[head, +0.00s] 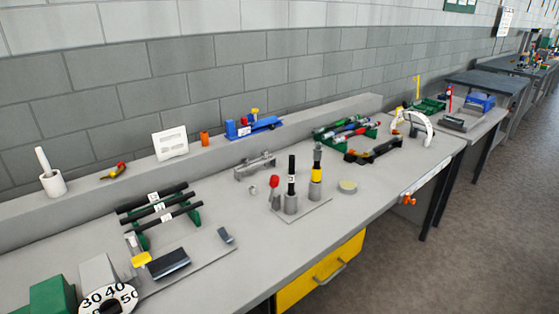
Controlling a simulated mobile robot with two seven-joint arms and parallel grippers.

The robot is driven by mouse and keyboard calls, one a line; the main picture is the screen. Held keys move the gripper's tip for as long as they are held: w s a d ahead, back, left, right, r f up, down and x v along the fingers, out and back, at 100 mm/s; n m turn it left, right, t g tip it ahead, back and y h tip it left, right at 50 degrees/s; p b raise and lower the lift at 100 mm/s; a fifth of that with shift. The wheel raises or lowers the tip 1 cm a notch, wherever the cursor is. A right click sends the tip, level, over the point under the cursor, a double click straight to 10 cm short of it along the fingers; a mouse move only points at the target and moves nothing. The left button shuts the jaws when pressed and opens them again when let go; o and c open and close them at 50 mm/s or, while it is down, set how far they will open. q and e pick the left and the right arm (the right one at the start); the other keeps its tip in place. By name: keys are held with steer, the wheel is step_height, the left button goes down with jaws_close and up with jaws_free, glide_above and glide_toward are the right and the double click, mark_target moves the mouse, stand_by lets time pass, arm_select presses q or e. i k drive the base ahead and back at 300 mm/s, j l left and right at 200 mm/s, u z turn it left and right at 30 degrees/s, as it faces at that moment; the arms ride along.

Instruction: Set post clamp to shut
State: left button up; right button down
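Neither of my grippers is in the head view. I cannot tell for sure which thing is the post clamp. A small grey plate (306,212) in the middle of the bench bears upright posts in grey sockets: a black post (292,172) and a yellow-and-black post (316,175). A red-topped piece (274,184) stands upright beside the black post. At the lower left, a fixture with a yellow-tipped part (141,259) stands beside a dark block (168,263). Whether any clamp is open or shut is too small to tell.
The grey bench (325,245) has clear room along its front edge. Black rods (160,208) lie on a green rack at left. A numbered dial (108,298) is at the lower left. A yellow drawer (320,272) is below. Orange clamp-like parts (408,200) sit at the right edge.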

mark_target(274, 179)
steer(key=u, duration=0.35)
steer(key=i+l+u, duration=0.1)
steer(key=l+u, duration=0.9)
steer(key=l, duration=0.75)
steer(key=i, duration=0.05)
